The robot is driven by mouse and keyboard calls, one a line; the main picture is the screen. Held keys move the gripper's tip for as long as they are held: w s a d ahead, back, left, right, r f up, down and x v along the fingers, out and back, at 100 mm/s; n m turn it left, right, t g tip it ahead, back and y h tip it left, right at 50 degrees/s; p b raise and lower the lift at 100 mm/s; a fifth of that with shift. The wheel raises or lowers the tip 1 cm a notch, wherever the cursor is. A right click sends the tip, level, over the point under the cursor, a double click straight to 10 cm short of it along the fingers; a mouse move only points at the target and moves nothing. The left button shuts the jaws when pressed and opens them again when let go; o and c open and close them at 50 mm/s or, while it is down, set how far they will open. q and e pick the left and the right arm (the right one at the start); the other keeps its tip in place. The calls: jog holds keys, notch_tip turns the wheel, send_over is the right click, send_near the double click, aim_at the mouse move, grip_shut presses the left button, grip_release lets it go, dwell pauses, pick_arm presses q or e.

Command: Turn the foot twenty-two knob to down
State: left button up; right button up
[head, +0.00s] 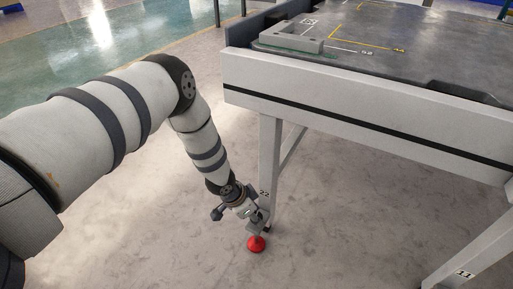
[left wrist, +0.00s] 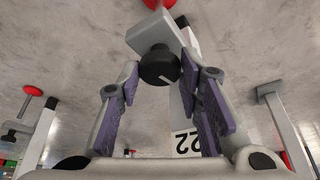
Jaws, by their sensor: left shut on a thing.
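The table leg marked 22 (head: 269,160) stands at the table's near left corner, with a red foot (head: 256,244) at its bottom. In the left wrist view its label (left wrist: 186,143) shows upside down. The black foot twenty-two knob (left wrist: 158,66) sits on a pale block (left wrist: 160,32) near the foot. Its white mark slants toward the picture's lower right. My left gripper (head: 246,209) is low beside this leg; in the left wrist view its purple-padded fingers (left wrist: 165,78) are on both sides of the knob, shut on it. My right gripper is not in view.
The table (head: 350,100) overhangs the floor right of my left arm. Another leg marked 11 (head: 462,275) stands at the lower right. A grey bracket (head: 291,40) lies on the tabletop. The floor (head: 180,235) around the gripper is clear.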

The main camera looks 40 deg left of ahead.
pick_arm(q)
jog(key=shift+f+m+b, duration=0.25)
jog(key=shift+m+b, duration=0.25)
jog(key=shift+b, duration=0.2)
jog(key=shift+r+m+g+h+b, duration=0.15)
jog(key=shift+m+g+h+b, duration=0.2)
jog(key=shift+m+b, duration=0.4)
jog(key=o, duration=1.1)
jog(key=v, duration=0.7)
jog(key=shift+s+a+r, duration=0.15)
jog(key=shift+r, duration=0.15)
